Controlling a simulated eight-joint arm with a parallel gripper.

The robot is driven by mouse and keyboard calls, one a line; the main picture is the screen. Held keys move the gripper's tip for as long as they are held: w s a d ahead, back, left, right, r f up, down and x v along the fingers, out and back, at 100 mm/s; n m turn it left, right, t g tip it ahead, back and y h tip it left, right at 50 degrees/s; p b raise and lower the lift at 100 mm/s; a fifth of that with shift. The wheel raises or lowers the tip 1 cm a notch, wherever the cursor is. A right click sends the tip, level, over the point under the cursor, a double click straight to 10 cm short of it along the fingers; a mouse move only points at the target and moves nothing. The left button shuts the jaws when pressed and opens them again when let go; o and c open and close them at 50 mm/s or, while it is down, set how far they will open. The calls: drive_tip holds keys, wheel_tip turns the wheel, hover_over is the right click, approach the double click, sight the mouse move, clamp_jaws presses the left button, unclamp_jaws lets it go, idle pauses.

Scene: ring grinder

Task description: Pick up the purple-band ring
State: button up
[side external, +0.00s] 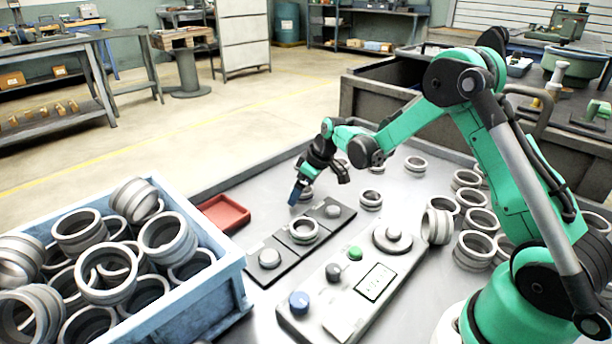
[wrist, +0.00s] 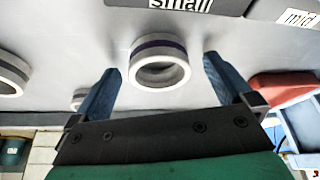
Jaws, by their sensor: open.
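The purple-band ring (wrist: 161,73) shows in the wrist view as a grey ring with a dark purple stripe around it, resting on the grey table top. My gripper (wrist: 161,66) is open, with one blue finger on each side of the ring and a gap visible on both sides. In the side external view my gripper (side external: 297,193) points down near the table, behind the row of labelled plates. A ring (side external: 308,193) there is partly hidden by my fingers, and its band colour cannot be made out.
Plates marked "small" (wrist: 163,5) and "mid" (wrist: 298,18) lie close by. A red tray (side external: 222,213) and a blue crate (side external: 237,292) full of rings stand left. A control panel (side external: 328,318) lies in front. Several loose rings, one nearby (side external: 371,200), are to the right.

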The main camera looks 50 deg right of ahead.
drive_tip(key=c, duration=1.4)
drive_tip(key=shift+r, duration=0.15)
